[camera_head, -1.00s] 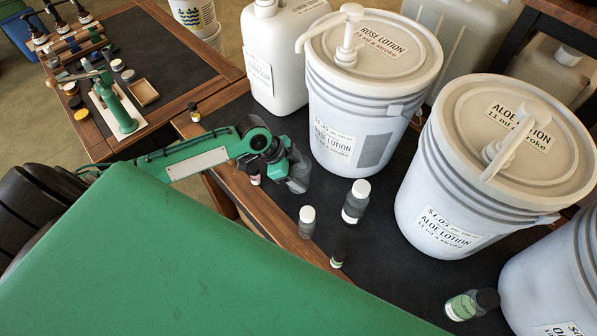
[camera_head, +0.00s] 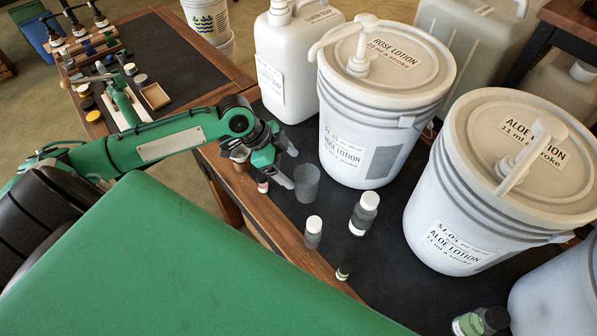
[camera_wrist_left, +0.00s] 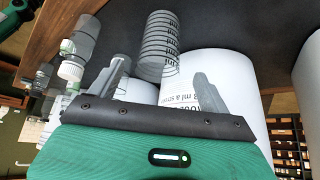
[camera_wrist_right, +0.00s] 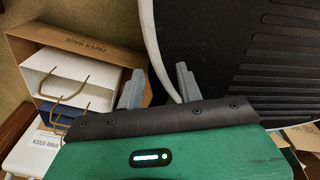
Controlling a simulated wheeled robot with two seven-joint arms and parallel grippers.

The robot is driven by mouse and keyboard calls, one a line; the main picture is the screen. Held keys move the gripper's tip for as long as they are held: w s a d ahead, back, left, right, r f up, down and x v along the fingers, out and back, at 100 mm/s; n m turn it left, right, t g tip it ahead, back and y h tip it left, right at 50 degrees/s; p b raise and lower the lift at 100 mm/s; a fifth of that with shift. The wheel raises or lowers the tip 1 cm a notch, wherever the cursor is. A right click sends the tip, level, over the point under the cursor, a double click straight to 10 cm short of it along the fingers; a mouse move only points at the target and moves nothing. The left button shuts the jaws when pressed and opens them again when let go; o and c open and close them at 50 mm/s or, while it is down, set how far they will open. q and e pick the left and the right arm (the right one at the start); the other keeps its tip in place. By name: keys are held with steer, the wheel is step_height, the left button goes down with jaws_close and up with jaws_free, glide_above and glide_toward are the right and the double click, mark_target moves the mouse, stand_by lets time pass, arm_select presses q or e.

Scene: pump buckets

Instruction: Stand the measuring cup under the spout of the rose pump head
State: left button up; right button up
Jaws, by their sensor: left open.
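The measuring cup (camera_head: 306,184), a grey see-through cylinder, stands upright on the dark mat beside the rose lotion bucket (camera_head: 345,115). In the left wrist view the cup (camera_wrist_left: 158,42) shows ring markings, beyond my fingers. The rose pump head (camera_head: 362,48) sits on the bucket's lid, and its spout points left past the rim. The cup is on the spout's side; I cannot tell whether it is exactly below the tip. My left gripper (camera_head: 289,167) is open and empty, just left of the cup. My right gripper (camera_wrist_right: 160,88) shows only in its wrist view, open and empty.
Small capped bottles (camera_head: 364,213) (camera_head: 313,232) stand near the cup toward the table edge. The aloe lotion bucket (camera_head: 450,215) stands to the right. A white jug (camera_head: 284,75) stands behind left. In the right wrist view, a box with paper bags (camera_wrist_right: 75,75) is close by.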

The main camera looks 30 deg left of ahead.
arm_select(q)
steer(key=v, duration=0.3)
arm_select(e)
steer(key=shift+w+d, duration=0.2)
steer(key=shift+w, duration=0.35)
steer(key=shift+s, duration=0.25)
